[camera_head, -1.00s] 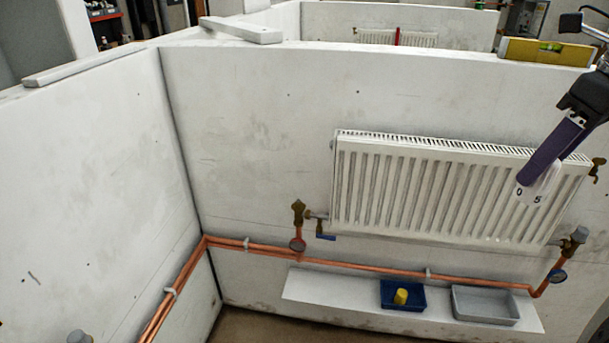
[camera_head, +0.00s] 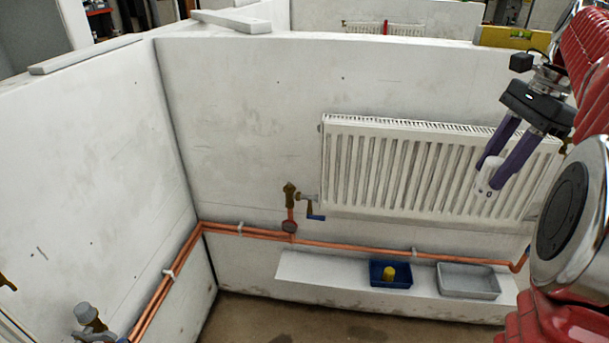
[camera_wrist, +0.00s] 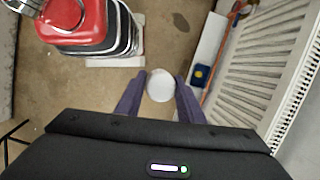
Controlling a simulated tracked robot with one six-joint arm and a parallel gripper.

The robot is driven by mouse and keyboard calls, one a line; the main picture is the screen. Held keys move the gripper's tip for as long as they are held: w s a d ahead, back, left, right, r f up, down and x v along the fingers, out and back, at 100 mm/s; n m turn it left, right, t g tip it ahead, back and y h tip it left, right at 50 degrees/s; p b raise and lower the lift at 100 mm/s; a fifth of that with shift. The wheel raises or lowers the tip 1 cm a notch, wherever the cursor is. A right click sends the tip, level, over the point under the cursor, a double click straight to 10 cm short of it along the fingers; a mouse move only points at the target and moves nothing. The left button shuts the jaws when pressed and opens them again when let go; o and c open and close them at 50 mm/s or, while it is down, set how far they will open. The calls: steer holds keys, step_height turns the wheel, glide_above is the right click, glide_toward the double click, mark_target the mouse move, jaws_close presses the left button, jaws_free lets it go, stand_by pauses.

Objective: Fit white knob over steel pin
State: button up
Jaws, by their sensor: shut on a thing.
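A white knob (camera_head: 487,181) with dark marks is held between the purple fingers of my gripper (camera_head: 492,168), in front of the right part of the radiator. In the wrist view the knob (camera_wrist: 160,87) shows as a pale round disc between the fingertips (camera_wrist: 160,79). A brass valve (camera_head: 290,191) stands upright left of the radiator, apart from the gripper. I cannot make out a steel pin on it at this size. Another valve with a grey cap (camera_head: 87,314) is at the lower left.
The white radiator (camera_head: 425,175) hangs on the wall. Copper pipes (camera_head: 340,248) run below it. A ledge (camera_head: 310,272) bears a blue tray (camera_head: 376,281) with a yellow piece (camera_head: 389,272) and a grey tray (camera_head: 468,282). The wall left of the valve is clear.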

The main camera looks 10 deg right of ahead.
steer(key=w+a+f+n+g+h, duration=0.1)
steer(key=w+a+f+n, duration=0.4)
steer(key=f, duration=0.3)
steer(key=w+a+f+n+g, duration=0.1)
steer(key=w+a+f+n, duration=0.45)
steer(key=f, duration=0.25)
steer(key=w+a+f+n+g+h, duration=0.1)
steer(key=w+a+f+n, duration=0.35)
steer(key=f, duration=0.35)
steer(key=a+f+n+h, duration=0.1)
steer(key=a+f+n, duration=0.3)
steer(key=a+f, duration=0.4)
steer(key=shift+a+f+n+g, duration=0.15)
steer(key=shift+a+n+g, duration=0.15)
steer(key=shift+a, duration=0.85)
